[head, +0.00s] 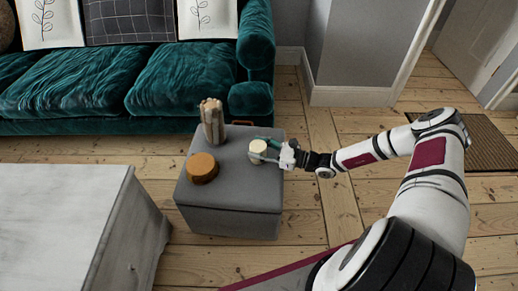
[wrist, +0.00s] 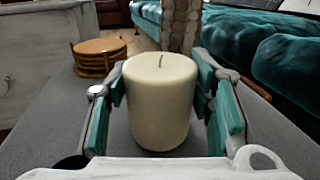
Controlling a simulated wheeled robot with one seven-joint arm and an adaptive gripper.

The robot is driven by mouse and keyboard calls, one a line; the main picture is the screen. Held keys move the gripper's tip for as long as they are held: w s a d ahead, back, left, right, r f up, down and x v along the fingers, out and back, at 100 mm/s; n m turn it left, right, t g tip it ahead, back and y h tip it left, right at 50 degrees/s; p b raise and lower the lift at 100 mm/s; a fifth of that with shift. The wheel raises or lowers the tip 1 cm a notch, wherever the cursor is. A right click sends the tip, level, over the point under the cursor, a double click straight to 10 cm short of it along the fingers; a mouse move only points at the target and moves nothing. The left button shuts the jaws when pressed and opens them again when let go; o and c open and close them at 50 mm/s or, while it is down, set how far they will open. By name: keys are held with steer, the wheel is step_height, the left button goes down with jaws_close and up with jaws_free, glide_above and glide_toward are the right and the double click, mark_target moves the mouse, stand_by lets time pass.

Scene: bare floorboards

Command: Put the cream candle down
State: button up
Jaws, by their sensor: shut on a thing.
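The cream candle (head: 258,150) is a short upright cylinder over the right side of the grey ottoman (head: 232,217). It fills the middle of the wrist view (wrist: 160,105), with a dark wick on top. My gripper (head: 266,152) reaches in from the right, and its teal-padded fingers (wrist: 161,98) stand on either side of the candle, shut on it. The candle's base is at or very near the ottoman top; I cannot tell whether it touches.
A round stack of wooden coasters (head: 201,168) sits left of the candle. A tall pale brown vase-like object (head: 212,120) stands behind. A teal sofa (head: 180,85) is beyond the ottoman. A whitewashed table (head: 60,215) stands at left. The ottoman's front is clear.

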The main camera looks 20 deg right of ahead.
steer(key=o, duration=1.3)
steer(key=shift+f, duration=0.1)
steer(key=p+v, duration=0.3)
steer(key=v, duration=0.9)
steer(key=s+a+r+n+g+h, duration=0.2)
steer(key=s+a+r+n+g, duration=0.25)
steer(key=r, duration=0.55)
steer(key=s+a+r+n+g+h, duration=0.25)
steer(key=r+n+g, duration=0.35)
steer(key=r, duration=0.4)
steer(key=s+a+r+n+g+h, duration=0.2)
steer(key=s+r+n+g, duration=0.25)
steer(key=r+n, duration=0.4)
steer(key=s+r+n+t+h, duration=0.2)
steer(key=s+r, duration=0.4)
steer(key=s, duration=0.5)
steer(key=s+r+n+t+h, duration=0.2)
steer(key=s+r+n+h, duration=0.2)
steer(key=s, duration=0.8)
step_height(320, 180, up, 3)
steer(key=shift+a+f+h, duration=0.2)
steer(key=shift+a+h, duration=0.25)
steer(key=shift+h, duration=0.5)
